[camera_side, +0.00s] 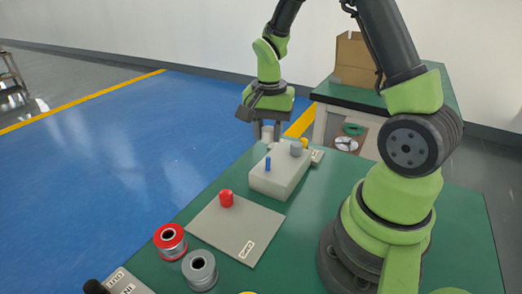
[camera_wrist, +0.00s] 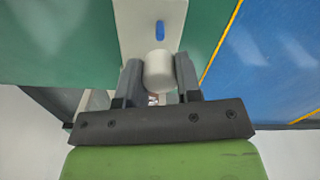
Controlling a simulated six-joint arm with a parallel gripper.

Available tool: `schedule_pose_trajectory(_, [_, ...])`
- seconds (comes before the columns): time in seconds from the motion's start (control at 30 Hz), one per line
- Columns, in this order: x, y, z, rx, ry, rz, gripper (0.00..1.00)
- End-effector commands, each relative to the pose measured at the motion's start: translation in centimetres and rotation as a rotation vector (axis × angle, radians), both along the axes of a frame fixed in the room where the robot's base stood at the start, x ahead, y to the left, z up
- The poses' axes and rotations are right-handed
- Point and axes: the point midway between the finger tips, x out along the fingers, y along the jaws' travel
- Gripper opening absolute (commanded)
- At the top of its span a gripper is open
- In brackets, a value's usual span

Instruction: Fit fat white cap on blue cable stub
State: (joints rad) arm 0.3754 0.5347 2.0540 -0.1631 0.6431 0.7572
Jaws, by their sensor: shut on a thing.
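My gripper (camera_side: 267,125) hangs near the far end of the pale block (camera_side: 276,182), its fingers pointing down. In the wrist view its two fingers are shut on a fat white cap (camera_wrist: 159,71), which shows as a rounded whitish cylinder. The cap also shows low between the fingers in the side view (camera_side: 267,133). The blue cable stub (camera_side: 268,164) stands upright and bare on top of the block. In the wrist view the stub (camera_wrist: 160,30) is just beyond the cap, apart from it.
A grey cap (camera_side: 296,149) and a yellow cap (camera_side: 304,143) are at the block's far side. A red cap (camera_side: 226,198) stands on the grey CAPS mat (camera_side: 222,231). Red (camera_side: 170,241) and grey (camera_side: 199,270) spools stand at the front. A cardboard box (camera_side: 355,60) is behind.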

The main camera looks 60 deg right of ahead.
Motion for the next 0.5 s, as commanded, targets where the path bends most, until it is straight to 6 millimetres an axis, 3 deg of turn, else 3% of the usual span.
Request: schedule_pose_trajectory(0.5, [0.0, -0.2, -2.6, 0.001, 0.0, -0.009, 0.1])
